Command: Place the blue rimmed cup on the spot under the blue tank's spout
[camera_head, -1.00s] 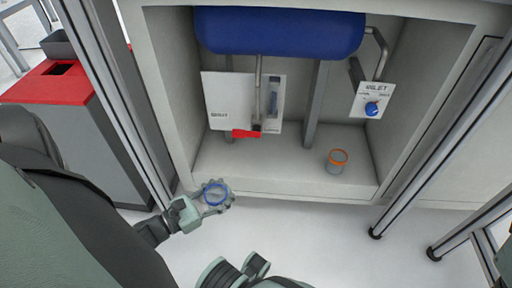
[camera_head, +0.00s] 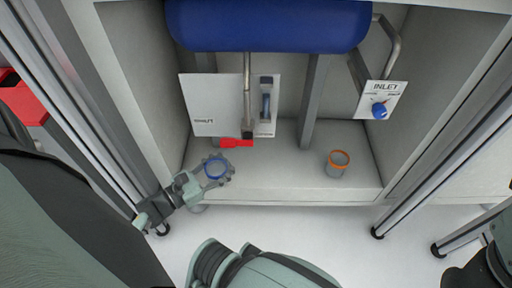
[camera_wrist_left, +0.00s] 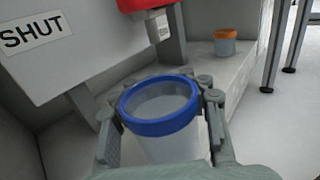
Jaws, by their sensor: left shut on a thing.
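The blue rimmed cup (camera_head: 215,168) is clear-walled and upright in my left gripper (camera_head: 218,172), whose fingers are shut around it. The left wrist view shows the cup (camera_wrist_left: 160,108) between both fingers. The cup is at the left front of the cabinet shelf; I cannot tell whether its base touches the shelf. The blue tank (camera_head: 268,26) hangs at the top of the cabinet. Its spout (camera_head: 247,130) ends beside a red handle (camera_head: 236,143), to the right of and beyond the cup. The spot under it is not clearly marked. The right gripper is not in view.
An orange rimmed cup (camera_head: 337,163) stands on the shelf (camera_head: 285,178) to the right. A grey post (camera_head: 312,100) stands between it and the spout. A white panel (camera_head: 211,105) is behind the spout. An inlet plate with a blue knob (camera_head: 380,112) is on the right.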

